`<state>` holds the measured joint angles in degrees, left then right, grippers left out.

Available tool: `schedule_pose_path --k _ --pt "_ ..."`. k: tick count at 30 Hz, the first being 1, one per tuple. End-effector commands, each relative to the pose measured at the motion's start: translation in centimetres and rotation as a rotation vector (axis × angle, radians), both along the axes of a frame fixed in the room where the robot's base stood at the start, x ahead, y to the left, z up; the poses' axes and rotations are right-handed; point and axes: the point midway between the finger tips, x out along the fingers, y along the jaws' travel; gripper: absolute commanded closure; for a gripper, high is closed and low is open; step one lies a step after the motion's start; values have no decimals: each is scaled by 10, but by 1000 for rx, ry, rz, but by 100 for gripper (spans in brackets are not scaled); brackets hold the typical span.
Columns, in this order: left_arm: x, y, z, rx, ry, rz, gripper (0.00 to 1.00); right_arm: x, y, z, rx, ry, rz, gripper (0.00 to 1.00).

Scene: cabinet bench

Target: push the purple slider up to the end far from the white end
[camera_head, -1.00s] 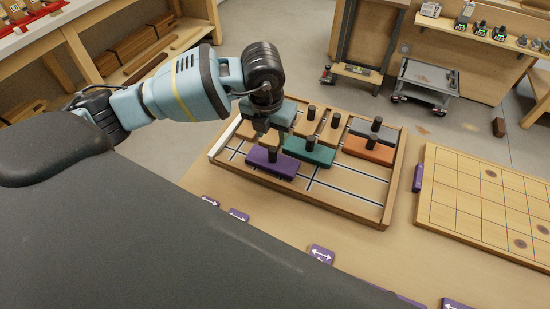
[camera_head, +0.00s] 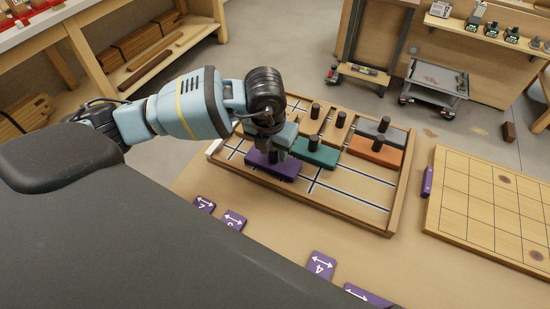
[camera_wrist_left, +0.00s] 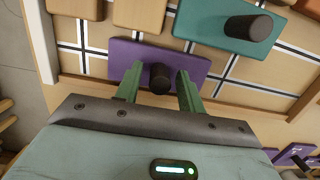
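The purple slider (camera_head: 285,172) lies flat in the front lane of the wooden tray (camera_head: 340,218), near the tray's white end (camera_head: 214,147) at the left. Its dark upright peg shows in the left wrist view (camera_wrist_left: 160,77). My left gripper (camera_head: 275,152) is down over the slider. In the left wrist view its two green fingers (camera_wrist_left: 159,90) stand open on either side of the peg, with a gap visible on both sides. The front lane to the right of the slider is empty. My right gripper is in neither view.
A teal slider (camera_head: 316,153) sits just behind and right of the purple one. An orange slider (camera_head: 375,151) and a grey one stand farther right. Purple arrow tiles (camera_head: 320,266) lie in front of the tray. A gridded board (camera_head: 490,210) lies to the right.

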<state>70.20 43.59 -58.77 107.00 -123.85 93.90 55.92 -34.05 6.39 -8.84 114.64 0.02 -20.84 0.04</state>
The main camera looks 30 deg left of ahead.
Motion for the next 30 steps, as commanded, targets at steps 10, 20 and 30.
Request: schedule_pose_path --k 10,20,30 --pt "0 -1 0 0 1 0 91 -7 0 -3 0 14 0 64" --pt "1 -18 1 -2 1 -2 91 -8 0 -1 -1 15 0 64" --pt "2 -38 0 -2 0 -2 91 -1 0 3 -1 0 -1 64"
